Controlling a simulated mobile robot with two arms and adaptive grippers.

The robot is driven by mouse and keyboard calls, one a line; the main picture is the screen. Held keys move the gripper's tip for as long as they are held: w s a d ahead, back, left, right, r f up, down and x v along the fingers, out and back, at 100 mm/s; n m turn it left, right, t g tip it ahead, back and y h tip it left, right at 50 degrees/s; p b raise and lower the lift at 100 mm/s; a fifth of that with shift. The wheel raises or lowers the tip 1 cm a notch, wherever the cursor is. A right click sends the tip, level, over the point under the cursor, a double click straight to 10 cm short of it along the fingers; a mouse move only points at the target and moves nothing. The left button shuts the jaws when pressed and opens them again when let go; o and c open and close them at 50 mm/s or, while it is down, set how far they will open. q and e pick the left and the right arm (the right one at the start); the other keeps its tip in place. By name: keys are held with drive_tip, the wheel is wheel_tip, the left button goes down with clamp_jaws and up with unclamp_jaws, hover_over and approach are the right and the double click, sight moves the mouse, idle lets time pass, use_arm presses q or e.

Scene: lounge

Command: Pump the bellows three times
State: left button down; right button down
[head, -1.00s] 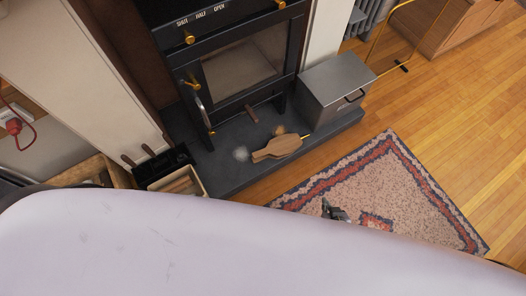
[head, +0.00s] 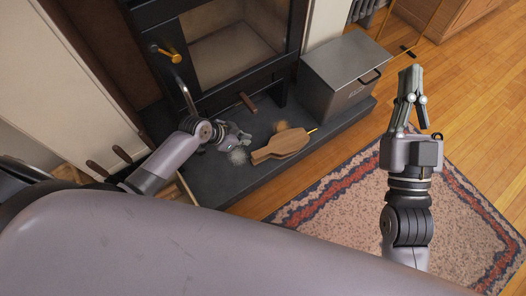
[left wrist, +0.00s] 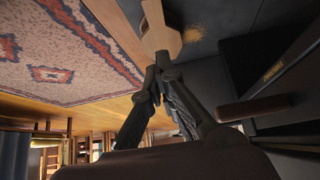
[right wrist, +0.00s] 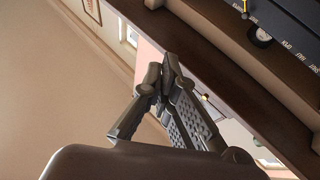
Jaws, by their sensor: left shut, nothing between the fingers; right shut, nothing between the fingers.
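The wooden bellows (head: 283,145) lie flat on the dark hearth slab in front of the stove, their handle end towards the left and a brass nozzle at the right. In the left wrist view the bellows (left wrist: 162,38) show beyond the fingertips. My left gripper (head: 245,135) is shut and empty, low over the hearth just left of the bellows' handle; whether it touches them I cannot tell. My right gripper (head: 411,82) is shut and empty, raised above the rug at the right. It also shows shut in the right wrist view (right wrist: 165,70).
The black stove (head: 232,50) stands behind the hearth (head: 225,180). A grey metal box (head: 340,80) sits on the slab's right end. A patterned rug (head: 340,215) covers the floor in front. Dark handles (head: 121,154) stick up at the left.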

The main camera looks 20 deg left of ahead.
use_arm(q)
drive_tip(key=shift+w+d+r, duration=0.25)
drive_tip(key=shift+d, duration=0.05)
use_arm(e)
drive_tip(key=shift+s+d+r+t, duration=0.15)
drive_tip(key=shift+s+r+t, duration=0.15)
drive_tip(key=shift+s+r, duration=0.45)
drive_tip(key=shift+w+r, duration=0.1)
drive_tip(key=shift+w, duration=0.05)
